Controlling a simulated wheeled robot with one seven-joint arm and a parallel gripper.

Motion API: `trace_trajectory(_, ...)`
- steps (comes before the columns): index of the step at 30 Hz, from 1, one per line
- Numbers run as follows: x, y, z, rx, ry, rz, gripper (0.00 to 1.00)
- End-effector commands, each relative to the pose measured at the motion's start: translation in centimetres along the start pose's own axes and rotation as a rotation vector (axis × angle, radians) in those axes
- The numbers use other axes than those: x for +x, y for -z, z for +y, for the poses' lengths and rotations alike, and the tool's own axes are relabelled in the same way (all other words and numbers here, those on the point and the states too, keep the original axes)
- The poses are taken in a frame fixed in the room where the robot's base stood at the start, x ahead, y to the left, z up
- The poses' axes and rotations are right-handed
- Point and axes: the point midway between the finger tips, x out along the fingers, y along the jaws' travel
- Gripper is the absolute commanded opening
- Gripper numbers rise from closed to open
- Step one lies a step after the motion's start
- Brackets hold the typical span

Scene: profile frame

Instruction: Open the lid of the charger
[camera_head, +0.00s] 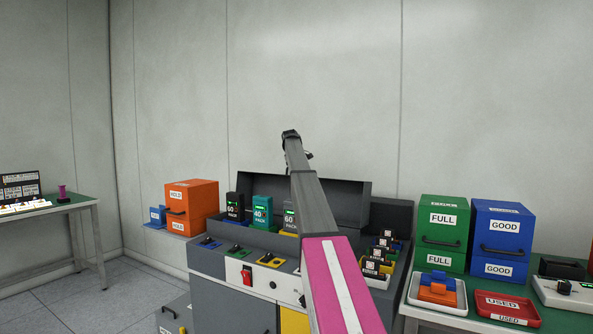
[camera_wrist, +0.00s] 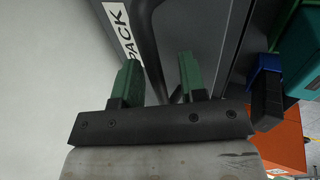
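The charger is a grey cabinet (camera_head: 220,263) in the middle of the head view. Its dark grey lid (camera_head: 343,194) stands raised at the back, its hollow inner side facing forward. My gripper (camera_head: 291,134) is above the lid's top edge in the head view, small and partly hidden by my arm. In the wrist view my gripper (camera_wrist: 160,68) has its two green fingers apart. A dark curved handle (camera_wrist: 152,45) on a grey panel with a "PACK" label (camera_wrist: 124,32) lies between or just beyond them; contact cannot be told.
Packs stand in front of the lid, including a teal one (camera_head: 262,212). An orange HOLD box (camera_head: 193,204) is at the left. Green FULL (camera_head: 441,258) and blue GOOD (camera_head: 499,239) boxes stand on the right table. The wall above is clear.

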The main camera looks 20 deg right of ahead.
Motion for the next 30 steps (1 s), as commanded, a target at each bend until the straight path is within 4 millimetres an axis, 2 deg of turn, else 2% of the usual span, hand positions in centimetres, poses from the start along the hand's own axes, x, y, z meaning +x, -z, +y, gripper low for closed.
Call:
trace_trajectory(8,-0.1,0.0,0.0,0.003,0.000,-0.001,0.38)
trace_trajectory(14,-1.4,0.0,0.1,0.003,-0.002,0.000,0.38)
trace_trajectory(30,-10.2,0.0,0.0,0.001,-0.001,0.000,0.38)
